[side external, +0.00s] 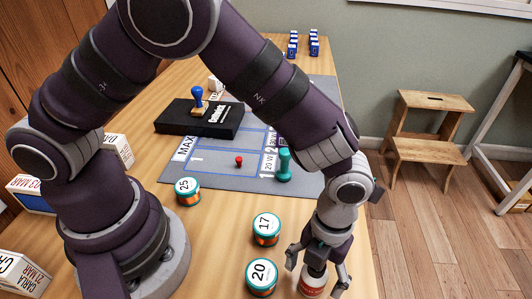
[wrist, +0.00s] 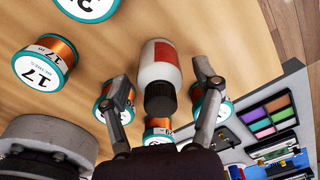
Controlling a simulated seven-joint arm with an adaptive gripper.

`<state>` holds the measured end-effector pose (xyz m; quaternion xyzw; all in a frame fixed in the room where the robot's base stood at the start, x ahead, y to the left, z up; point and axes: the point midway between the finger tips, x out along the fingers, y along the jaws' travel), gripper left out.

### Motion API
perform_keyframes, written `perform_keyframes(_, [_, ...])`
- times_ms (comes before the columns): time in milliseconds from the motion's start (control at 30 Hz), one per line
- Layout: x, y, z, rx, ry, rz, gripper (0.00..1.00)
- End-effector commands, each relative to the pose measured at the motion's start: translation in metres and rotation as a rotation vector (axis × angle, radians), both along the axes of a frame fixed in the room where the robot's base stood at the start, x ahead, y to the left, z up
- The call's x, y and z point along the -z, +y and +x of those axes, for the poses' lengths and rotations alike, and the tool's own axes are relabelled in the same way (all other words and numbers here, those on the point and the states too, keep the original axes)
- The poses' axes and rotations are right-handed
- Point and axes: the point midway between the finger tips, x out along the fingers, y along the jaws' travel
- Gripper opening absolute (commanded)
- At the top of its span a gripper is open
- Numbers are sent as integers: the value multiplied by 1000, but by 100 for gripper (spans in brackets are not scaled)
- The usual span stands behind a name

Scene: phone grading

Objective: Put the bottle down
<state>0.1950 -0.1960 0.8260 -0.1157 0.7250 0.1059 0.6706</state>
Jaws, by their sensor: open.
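The bottle (side external: 314,283) is white with a red label and stands on the wooden table near its right edge, low in the side view. In the wrist view the bottle (wrist: 160,68) shows its black cap toward me. My gripper (side external: 317,270) is low over the bottle, with one finger on each side of it. In the wrist view my gripper (wrist: 161,78) is open, and gaps show between the fingers and the bottle. The bottle's base is hard to see in the side view.
Spools numbered 20 (side external: 261,277), 17 (side external: 266,229) and 25 (side external: 187,191) stand left of the bottle. A grey mat (side external: 215,167) holds a teal piece (side external: 284,165) and a red piece (side external: 239,160). A black case (side external: 198,118) carries a blue stamp (side external: 197,99). The floor lies beyond the right edge.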

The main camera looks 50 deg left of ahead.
Motion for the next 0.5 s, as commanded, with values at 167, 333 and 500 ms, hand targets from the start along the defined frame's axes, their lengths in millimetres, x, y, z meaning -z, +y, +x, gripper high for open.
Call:
perform_keyframes(167, [-16,0,2,0,-4,-4,66])
perform_keyframes(333, [-59,1,5,-3,-7,-5,66])
perform_keyframes(500, [-101,2,8,0,-6,-4,66])
